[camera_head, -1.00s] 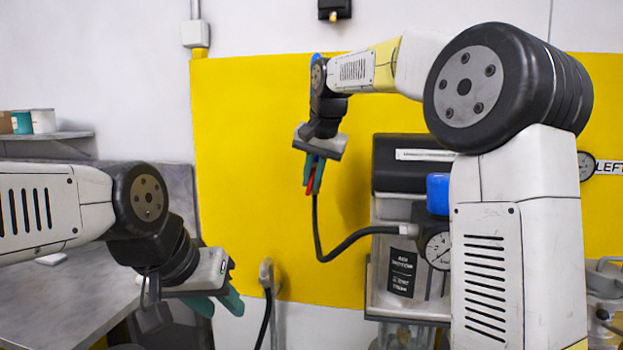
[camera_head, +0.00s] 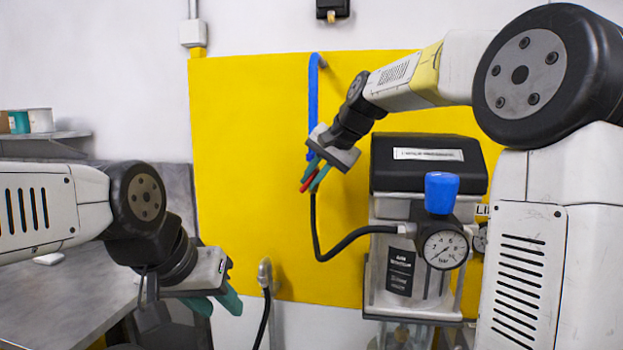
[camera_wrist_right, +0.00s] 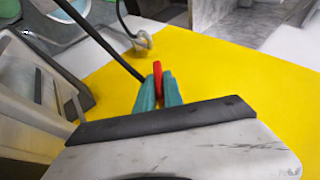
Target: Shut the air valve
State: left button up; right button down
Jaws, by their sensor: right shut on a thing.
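A blue pipe (camera_head: 314,100) runs down the yellow panel, with a black hose (camera_head: 316,235) hanging below it. Between them, a red handle (camera_head: 307,184), apparently the air valve's lever, shows at my right gripper (camera_head: 312,180). In the right wrist view, the red handle (camera_wrist_right: 158,80) stands between the teal fingers, which are shut on it. The valve body is hidden by the gripper. The handle slants down to the left in the head view. My left gripper (camera_head: 217,302) is open and empty, low on the left, well away from the valve.
A grey table (camera_head: 70,285) is at left. Another hose fitting (camera_head: 265,275) is low on the wall.

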jog(key=c, duration=1.5)
grip_release()
jog(key=shift+o, duration=0.2)
jog(key=shift+r, duration=0.1)
jog(key=shift+r, duration=0.3)
jog(key=r, duration=0.3)
jog(key=shift+s, duration=0.35)
jog(key=s+r, duration=0.1)
jog(key=s, duration=1.4)
jog(key=shift+s, duration=0.2)
